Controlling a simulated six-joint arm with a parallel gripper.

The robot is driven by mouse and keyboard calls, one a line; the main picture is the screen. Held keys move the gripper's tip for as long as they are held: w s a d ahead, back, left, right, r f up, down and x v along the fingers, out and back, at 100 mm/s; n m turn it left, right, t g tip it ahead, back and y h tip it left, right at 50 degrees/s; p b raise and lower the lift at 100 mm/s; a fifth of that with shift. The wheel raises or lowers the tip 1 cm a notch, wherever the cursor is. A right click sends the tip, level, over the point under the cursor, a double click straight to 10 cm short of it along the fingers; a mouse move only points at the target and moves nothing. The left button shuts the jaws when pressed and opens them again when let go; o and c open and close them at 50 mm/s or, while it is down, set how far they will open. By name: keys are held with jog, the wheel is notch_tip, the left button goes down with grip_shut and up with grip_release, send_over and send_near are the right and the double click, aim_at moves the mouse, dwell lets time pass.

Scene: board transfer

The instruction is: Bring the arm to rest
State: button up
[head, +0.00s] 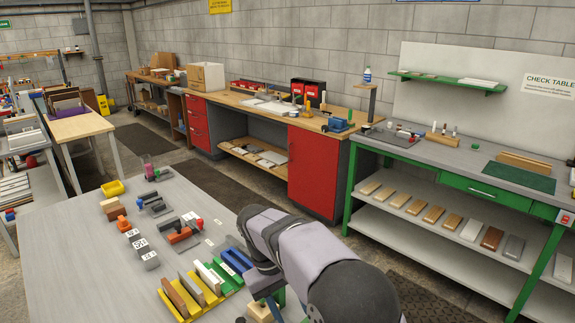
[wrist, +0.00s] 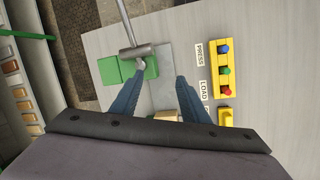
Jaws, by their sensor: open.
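My arm crosses the lower middle of the head view. Its end, my gripper, is mostly hidden there behind my own arm. In the wrist view my gripper (wrist: 161,78) has its two blue fingers apart, with nothing held between them.
A yellow box (wrist: 222,70) with blue, green and red buttons sits right of the fingers. The grey table (head: 75,255) carries a yellow rack (head: 183,306) with upright boards, and several small tools. A red cabinet (head: 313,170) and a green-framed bench (head: 470,170) stand behind.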

jog(key=s+d+r+g+h+p, duration=0.1)
jog(key=s+d+r+h, duration=0.2)
jog(key=s+d, duration=1.1)
jog(key=s+f+m+t+y+b, duration=0.1)
jog(key=s+f+m+y, duration=0.4)
jog(key=f, duration=0.5)
jog(key=shift+s+t+y+b, duration=0.2)
jog(key=shift+t+y+b, duration=0.2)
jog(key=shift+y+b, duration=0.25)
jog(key=shift+c, duration=0.2)
dwell(1.0)
